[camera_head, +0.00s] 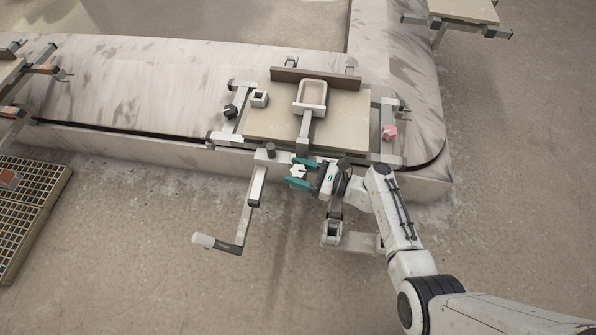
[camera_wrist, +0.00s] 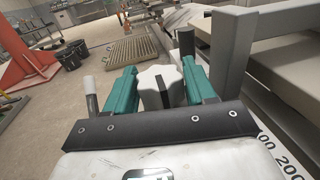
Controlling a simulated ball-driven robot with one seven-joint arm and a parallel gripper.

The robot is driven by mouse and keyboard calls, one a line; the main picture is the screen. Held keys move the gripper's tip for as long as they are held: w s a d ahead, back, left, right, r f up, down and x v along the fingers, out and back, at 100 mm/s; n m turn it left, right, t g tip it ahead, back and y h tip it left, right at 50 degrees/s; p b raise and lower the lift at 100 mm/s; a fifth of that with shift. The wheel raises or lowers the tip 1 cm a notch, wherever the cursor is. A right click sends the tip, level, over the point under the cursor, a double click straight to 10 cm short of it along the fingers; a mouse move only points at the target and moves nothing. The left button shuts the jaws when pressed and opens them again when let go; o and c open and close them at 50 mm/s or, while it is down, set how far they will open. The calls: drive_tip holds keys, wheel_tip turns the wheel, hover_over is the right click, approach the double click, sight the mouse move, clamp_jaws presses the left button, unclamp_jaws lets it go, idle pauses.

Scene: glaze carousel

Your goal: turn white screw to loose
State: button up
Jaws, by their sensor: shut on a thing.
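The white screw (camera_head: 297,171) is a lobed knob at the front edge of the fixture, below the beige board. It also shows in the wrist view (camera_wrist: 160,84), with a dark slot or mark on its face. My gripper (camera_head: 301,174) reaches it from the right, and its two green fingers (camera_wrist: 159,78) stand on either side of the knob. The fingers are shut on the white screw. The screw's shaft is hidden, and I cannot tell how far it is turned.
A crank arm with a white handle (camera_head: 203,240) hangs just left of my gripper. A black knob (camera_head: 230,111) and a pink knob (camera_head: 389,132) sit on the fixture beside the beige board (camera_head: 262,122). Open floor (camera_head: 150,280) lies in front, with a grating (camera_head: 30,205) at left.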

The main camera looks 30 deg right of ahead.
idle(0.3)
drive_tip(key=o, duration=1)
drive_tip(key=shift+c, duration=0.2)
drive_tip(key=shift+d, duration=0.1)
drive_tip(key=v, duration=1)
drive_tip(key=shift+s+d+p, duration=0.25)
drive_tip(key=shift+s+p, duration=0.05)
drive_tip(key=shift+p, duration=0.1)
drive_tip(key=s+a+r+n+g+h+p, duration=0.1)
drive_tip(key=s+a+n+g+h+p, duration=0.15)
drive_tip(key=s+n+g, duration=0.45)
drive_tip(key=s+a+r+n+g+h+p, duration=0.1)
drive_tip(key=s+a+n+g+p, duration=0.2)
drive_tip(key=s+n, duration=0.45)
drive_tip(key=s+d+r+n+h+p, duration=0.1)
drive_tip(key=s+d+r+n+h, duration=0.1)
drive_tip(key=r+n+h, duration=0.1)
drive_tip(key=s+d+r+n+g+h+p, duration=0.1)
drive_tip(key=s+d+r+n+h, duration=0.1)
drive_tip(key=r+n, duration=0.3)
drive_tip(key=s+d+r+n+g+h+p, duration=0.1)
drive_tip(key=s+d+r+n+h, duration=0.1)
drive_tip(key=r+n+h, duration=0.2)
wheel_tip(320, 180, up, 3)
drive_tip(key=shift+s+n+p, duration=0.35)
drive_tip(key=shift+s, duration=0.05)
